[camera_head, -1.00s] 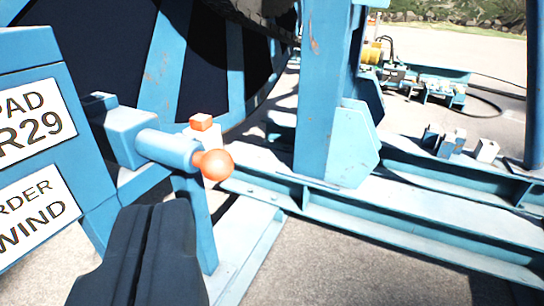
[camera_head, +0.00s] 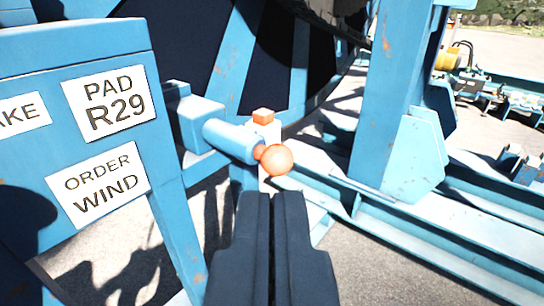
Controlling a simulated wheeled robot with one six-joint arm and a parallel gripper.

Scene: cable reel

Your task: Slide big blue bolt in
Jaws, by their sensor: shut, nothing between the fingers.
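The big blue bolt (camera_head: 228,140) is a thick light-blue cylinder that sticks out from a blue block (camera_head: 190,110) beside the labelled panel. An orange-red ball (camera_head: 277,159) sits at its near right end. A small orange-red cube (camera_head: 263,116) stands on a pale post just behind that end. My gripper (camera_head: 273,198) shows at the bottom centre as two dark fingers side by side. It is shut and empty, with its tips just below the ball in the picture. I cannot tell whether the tips touch the ball.
A blue panel (camera_head: 80,52) with white signs fills the left. The dark reel with blue spokes (camera_head: 232,58) stands behind the bolt. A blue upright (camera_head: 392,100) and long floor beams (camera_head: 440,222) lie to the right. Bare ground shows at the lower right.

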